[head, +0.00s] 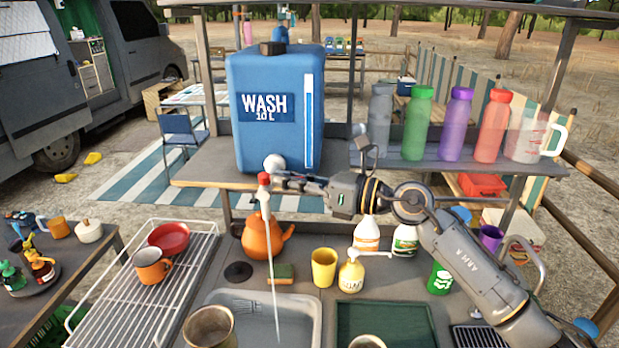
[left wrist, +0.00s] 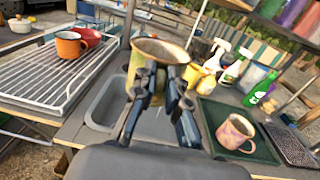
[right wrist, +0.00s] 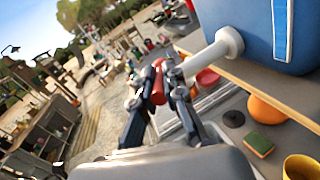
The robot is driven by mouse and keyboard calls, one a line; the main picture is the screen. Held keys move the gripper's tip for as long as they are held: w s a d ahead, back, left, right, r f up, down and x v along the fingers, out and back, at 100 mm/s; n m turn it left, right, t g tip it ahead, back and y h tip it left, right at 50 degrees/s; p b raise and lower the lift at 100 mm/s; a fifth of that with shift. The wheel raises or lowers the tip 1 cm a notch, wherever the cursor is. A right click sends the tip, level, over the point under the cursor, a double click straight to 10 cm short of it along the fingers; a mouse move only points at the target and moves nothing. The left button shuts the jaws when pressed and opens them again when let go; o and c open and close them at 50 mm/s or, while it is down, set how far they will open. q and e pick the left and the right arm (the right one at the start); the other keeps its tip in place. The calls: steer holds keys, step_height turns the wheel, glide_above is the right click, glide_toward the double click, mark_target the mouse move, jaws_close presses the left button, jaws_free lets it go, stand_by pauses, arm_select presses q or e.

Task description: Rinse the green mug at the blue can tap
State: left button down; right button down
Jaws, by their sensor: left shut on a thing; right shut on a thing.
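The green mug (left wrist: 137,70), olive-green with a brownish rim, is upright in my left gripper (left wrist: 162,82), which is shut on its near side. In the head view the mug (head: 208,326) is over the left sink basin at the bottom edge. The blue can (head: 270,110) stands on the shelf with its white tap (right wrist: 222,47) facing forward. My right gripper (head: 277,184) is shut on the tap's red handle (right wrist: 158,88). A thin water stream (head: 271,262) falls from the tap and passes right of the mug in the head view. The mug's inside bottom is hidden.
A wire rack (head: 115,305) with an orange mug (head: 152,266) and red bowl is at left. An orange kettle (head: 265,236), sponge (head: 280,273), yellow cup (head: 323,267) and soap bottle (head: 351,272) stand behind the basin (head: 307,310). A pinkish mug (left wrist: 236,133) sits in the green tray.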

arm_select(q)
steer(key=shift+d, duration=0.2)
arm_select(e)
steer(key=shift+r, duration=0.1)
steer(key=c, duration=1.4)
jaws_free()
steer(key=v, duration=1.2)
steer(key=shift+s, duration=0.1)
